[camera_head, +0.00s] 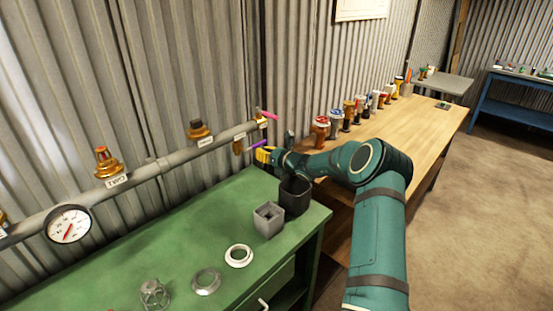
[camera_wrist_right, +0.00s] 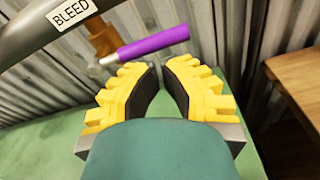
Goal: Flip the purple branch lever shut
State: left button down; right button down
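The purple branch lever (camera_head: 258,144) sticks out to the right from a small brass valve (camera_head: 238,147) under the far end of the grey pipe. In the right wrist view the purple lever (camera_wrist_right: 152,45) crosses just beyond the fingertips, beside the BLEED label (camera_wrist_right: 72,12). My right gripper (camera_head: 264,154) is just below the lever, near its outer end. In the wrist view its yellow fingers (camera_wrist_right: 161,68) have their tips close together with nothing held between them. I cannot tell whether they touch the lever. My left gripper is not in view.
A pink lever (camera_head: 268,115) sits above at the pipe's end. The grey pipe (camera_head: 150,171) carries a gauge (camera_head: 69,224) and brass fittings. Corrugated wall lies behind.

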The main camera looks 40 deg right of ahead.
jog(key=s+r, duration=0.1)
jog(key=s, duration=0.9)
jog(key=shift+d, duration=0.4)
